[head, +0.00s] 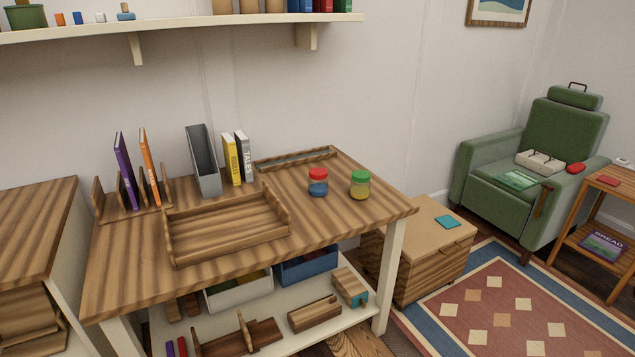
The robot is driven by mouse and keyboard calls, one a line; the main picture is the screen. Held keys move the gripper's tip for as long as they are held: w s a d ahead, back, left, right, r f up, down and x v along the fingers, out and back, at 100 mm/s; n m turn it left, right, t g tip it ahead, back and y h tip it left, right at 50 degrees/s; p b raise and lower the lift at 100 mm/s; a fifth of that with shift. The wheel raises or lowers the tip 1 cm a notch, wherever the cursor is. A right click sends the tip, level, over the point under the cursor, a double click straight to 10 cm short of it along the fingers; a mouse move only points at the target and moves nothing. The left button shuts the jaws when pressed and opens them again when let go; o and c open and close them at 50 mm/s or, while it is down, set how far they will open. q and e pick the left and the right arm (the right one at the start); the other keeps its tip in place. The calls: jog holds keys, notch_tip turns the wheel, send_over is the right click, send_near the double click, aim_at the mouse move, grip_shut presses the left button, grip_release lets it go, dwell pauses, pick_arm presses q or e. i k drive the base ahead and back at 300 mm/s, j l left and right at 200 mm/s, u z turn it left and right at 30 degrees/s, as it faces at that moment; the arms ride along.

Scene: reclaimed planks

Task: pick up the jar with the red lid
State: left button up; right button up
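The jar with the red lid (318,182) stands upright on the wooden table (345,221), right of the middle of its top. Its contents look blue. A second jar with a green lid (360,184) and yellowish contents stands just to its right, with a small gap between them. Neither of my grippers shows in the head view.
A wooden tray (228,228) lies left of the jars. Behind are a grey file holder (203,162), upright books (231,158) and a low wooden box (296,159). A shelf (180,27) hangs above. Bare tabletop lies in front of the jars.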

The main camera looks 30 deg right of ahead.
aim_at(316, 189)
jog(key=i+l+u, duration=0.2)
jog(key=l, duration=0.45)
jog(key=l+u, duration=0.25)
jog(key=l, duration=0.35)
jog(key=i+l+u, duration=0.2)
jog(key=l, duration=0.5)
jog(key=k+j, duration=0.05)
jog(key=k, duration=0.05)
